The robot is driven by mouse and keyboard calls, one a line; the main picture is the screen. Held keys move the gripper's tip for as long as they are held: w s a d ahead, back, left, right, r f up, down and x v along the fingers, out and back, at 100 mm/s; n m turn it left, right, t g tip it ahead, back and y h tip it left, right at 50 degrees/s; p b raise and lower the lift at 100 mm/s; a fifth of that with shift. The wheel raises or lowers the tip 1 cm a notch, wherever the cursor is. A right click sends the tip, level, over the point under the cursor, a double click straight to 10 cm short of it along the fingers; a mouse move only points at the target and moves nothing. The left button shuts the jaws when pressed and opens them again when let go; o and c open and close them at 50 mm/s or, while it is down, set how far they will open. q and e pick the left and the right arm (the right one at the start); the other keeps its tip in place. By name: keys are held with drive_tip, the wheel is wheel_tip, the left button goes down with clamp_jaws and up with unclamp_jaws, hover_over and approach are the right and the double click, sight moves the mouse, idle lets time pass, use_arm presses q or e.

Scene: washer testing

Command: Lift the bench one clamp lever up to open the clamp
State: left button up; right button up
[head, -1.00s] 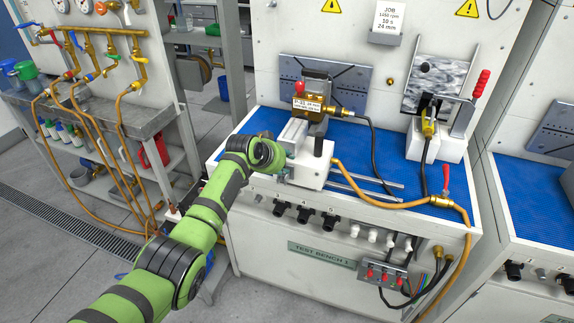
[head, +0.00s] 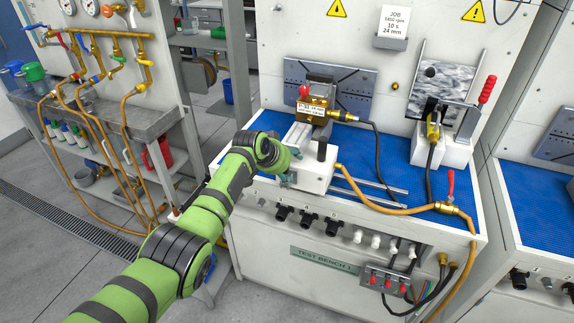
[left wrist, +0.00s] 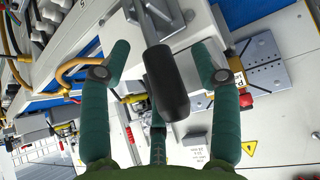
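The black lever handle (head: 321,151) of the bench one clamp stands up from a white block (head: 308,176) on the blue mat. My left gripper (head: 293,164) is at the left side of that block, close to the handle. In the left wrist view the black handle (left wrist: 167,85) lies in the gap between the spread fingers of my left gripper (left wrist: 162,68). The fingers are apart, and I see no clear grip on it. A brass unit with a label (head: 313,109) sits behind the clamp. My right gripper is in no view.
An orange hose (head: 385,201) and a red-handled valve (head: 451,184) lie along the bench's front right. A shelf rack (head: 150,125) stands left.

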use_arm(q)
drive_tip(key=shift+s+a+r, duration=0.25)
drive_tip(key=shift+s+r, duration=0.15)
drive_tip(key=shift+r, duration=0.15)
drive_tip(key=v, duration=1)
drive_tip(key=shift+s+a+r, duration=0.15)
drive_tip(key=shift+s+r, duration=0.05)
